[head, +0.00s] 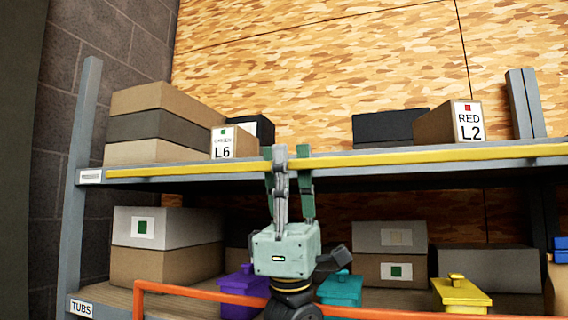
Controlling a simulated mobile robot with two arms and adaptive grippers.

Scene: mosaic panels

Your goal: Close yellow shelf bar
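The yellow shelf bar (400,158) runs along the front edge of the upper shelf, from near the left post to the right edge of the view. My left gripper (291,151) points up in front of the upper shelf, with its fingertips at the height of the bar. Its fingers are apart, with a stretch of the bar showing between them. The fingers hide short pieces of the bar, and I cannot tell whether they touch it. My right gripper is not in view.
Boxes labelled L6 (233,143) and L2 (449,122) stand on the upper shelf (350,180). An orange rail (190,290) crosses low in front. Purple (243,285), teal (340,290) and yellow (461,295) tubs stand below. A grey post (80,180) is at left.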

